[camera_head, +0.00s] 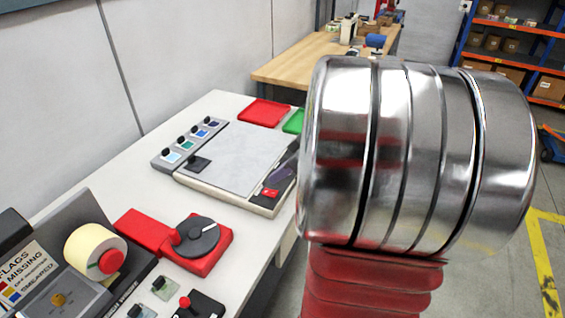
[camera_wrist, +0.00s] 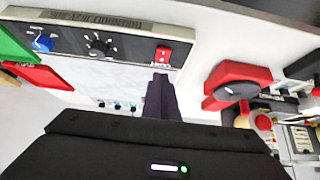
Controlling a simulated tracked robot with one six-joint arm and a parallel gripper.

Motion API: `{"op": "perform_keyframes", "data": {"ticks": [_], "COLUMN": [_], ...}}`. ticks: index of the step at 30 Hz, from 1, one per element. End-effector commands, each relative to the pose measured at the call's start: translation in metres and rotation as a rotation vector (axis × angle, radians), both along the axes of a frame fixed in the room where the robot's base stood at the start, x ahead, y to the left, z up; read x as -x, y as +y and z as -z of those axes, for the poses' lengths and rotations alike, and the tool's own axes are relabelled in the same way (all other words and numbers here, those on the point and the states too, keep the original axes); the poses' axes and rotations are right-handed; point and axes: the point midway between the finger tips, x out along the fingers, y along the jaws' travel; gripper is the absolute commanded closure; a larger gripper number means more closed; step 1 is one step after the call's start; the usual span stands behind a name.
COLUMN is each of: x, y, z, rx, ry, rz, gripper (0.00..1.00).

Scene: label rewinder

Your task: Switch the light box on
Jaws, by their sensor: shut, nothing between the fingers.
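The light box (camera_head: 235,155) lies on the white bench in the head view, with a flat pale grey top that shows no clear glow. Its red rocker switch (camera_head: 270,192) is at the near end of the dark front panel; it also shows in the wrist view (camera_wrist: 163,54). My gripper (camera_wrist: 160,80) has its dark fingers together, empty, with the tips just short of the switch in the wrist view. I cannot tell whether they touch it. In the head view a dark purplish shape beside the switch looks like my fingertips; my arm hides the rest.
The panel also carries a black dial (camera_wrist: 98,44) and a blue knob (camera_wrist: 42,42). A red tray (camera_head: 263,112) and a green tray (camera_head: 294,121) lie beyond the box. A red device with a black disc (camera_head: 196,238) and a label roll (camera_head: 93,248) stand nearer.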

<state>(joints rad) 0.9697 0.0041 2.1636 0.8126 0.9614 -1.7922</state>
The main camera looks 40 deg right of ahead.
Motion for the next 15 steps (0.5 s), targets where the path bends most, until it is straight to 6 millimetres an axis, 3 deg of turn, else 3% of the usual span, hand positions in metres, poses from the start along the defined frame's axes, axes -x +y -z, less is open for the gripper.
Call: {"op": "perform_keyframes", "data": {"ticks": [6, 15], "x": [0.001, 0.003], "y": [0.000, -0.001], "z": [0.030, 0.043], "rx": [-0.002, -0.001], "ry": [0.002, 0.000], "rz": [0.001, 0.001], "gripper": [1.00, 1.00]}}
